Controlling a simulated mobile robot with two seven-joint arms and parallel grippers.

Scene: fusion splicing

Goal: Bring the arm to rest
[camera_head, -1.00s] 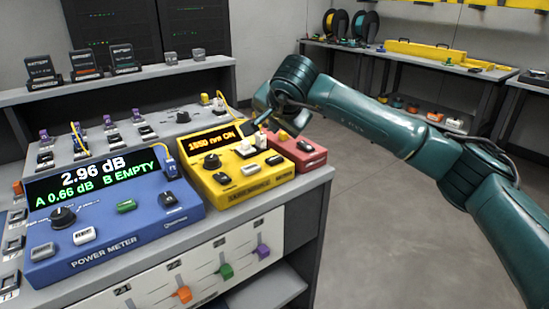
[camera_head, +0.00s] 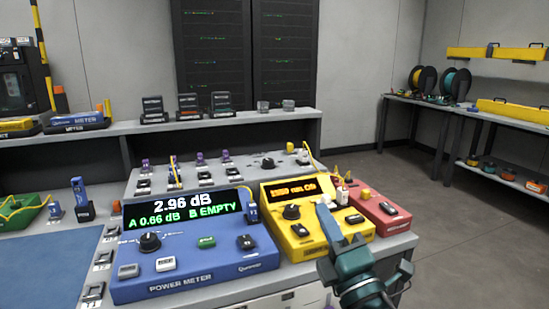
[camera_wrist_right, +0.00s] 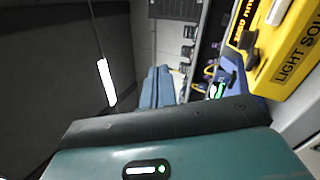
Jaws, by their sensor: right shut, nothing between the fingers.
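My right gripper (camera_head: 325,212) reaches up from the lower right in the head view, its blue-grey fingers closed together with nothing between them. In the picture its fingertips overlap the front of the yellow light source (camera_head: 279,222); whether they touch it cannot be told. In the right wrist view the closed fingers (camera_wrist_right: 158,86) point away, and the yellow light source (camera_wrist_right: 292,60) fills the upper right. My left gripper is not in view.
A blue power meter (camera_head: 200,268) reading 2.96 dB stands left of the light source, a red box (camera_head: 383,215) right of it. A shelf (camera_head: 225,121) with small devices runs behind. Open floor (camera_head: 455,235) lies at the right, before a side bench (camera_head: 460,116).

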